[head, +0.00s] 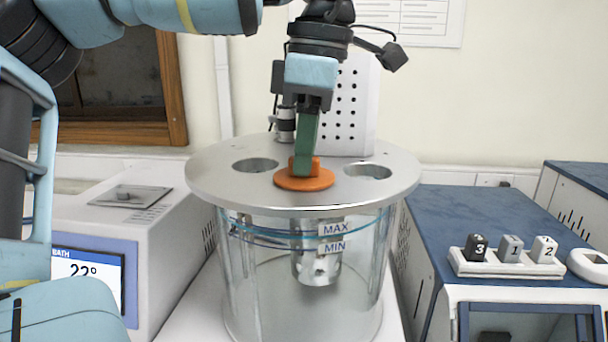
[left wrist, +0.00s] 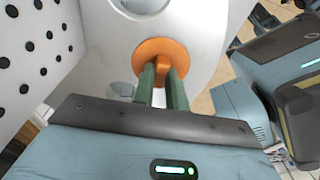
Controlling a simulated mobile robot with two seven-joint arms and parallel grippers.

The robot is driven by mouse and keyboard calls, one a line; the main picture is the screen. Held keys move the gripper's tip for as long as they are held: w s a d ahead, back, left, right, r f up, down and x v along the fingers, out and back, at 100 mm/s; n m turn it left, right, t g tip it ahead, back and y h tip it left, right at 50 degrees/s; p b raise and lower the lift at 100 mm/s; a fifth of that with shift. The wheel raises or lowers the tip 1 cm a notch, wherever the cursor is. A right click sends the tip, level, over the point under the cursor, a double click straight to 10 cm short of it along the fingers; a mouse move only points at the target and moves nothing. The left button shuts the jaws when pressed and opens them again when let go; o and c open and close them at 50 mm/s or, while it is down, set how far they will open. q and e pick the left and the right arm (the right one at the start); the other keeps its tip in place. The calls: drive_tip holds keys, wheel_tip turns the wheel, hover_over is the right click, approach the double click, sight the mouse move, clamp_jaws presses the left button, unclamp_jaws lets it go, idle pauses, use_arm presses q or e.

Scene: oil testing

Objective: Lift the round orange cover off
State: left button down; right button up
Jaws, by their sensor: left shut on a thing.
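The round orange cover (head: 318,183) sits on the metal lid (head: 230,187) of the glass bath, between two open round holes. It has a raised orange grip on top. My left gripper (head: 304,165) comes down from above and is shut on that grip. In the left wrist view the orange cover (left wrist: 150,58) shows beyond the two green fingers (left wrist: 162,78), with the raised grip between them. The cover appears to rest flat on the lid. What lies under it is hidden. My right gripper is not in view.
A perforated white housing (head: 350,105) stands at the lid's back. A white unit with a screen (head: 88,275) is at left. At right, a blue-topped unit (head: 460,215) bears a white rack with numbered blocks (head: 510,262). The glass vessel (head: 255,300) has MAX and MIN labels.

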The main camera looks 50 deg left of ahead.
use_arm(q)
drive_tip(key=shift+r, duration=0.1)
drive_tip(key=shift+r, duration=0.6)
wheel_tip(320, 180, up, 2)
drive_tip(key=s+d+r, duration=0.1)
drive_tip(key=s+d, duration=0.8)
drive_tip(key=d, duration=0.4)
drive_tip(key=shift+r+b, duration=0.3)
drive_tip(key=shift+b, duration=0.05)
drive_tip(key=shift+d, duration=0.1)
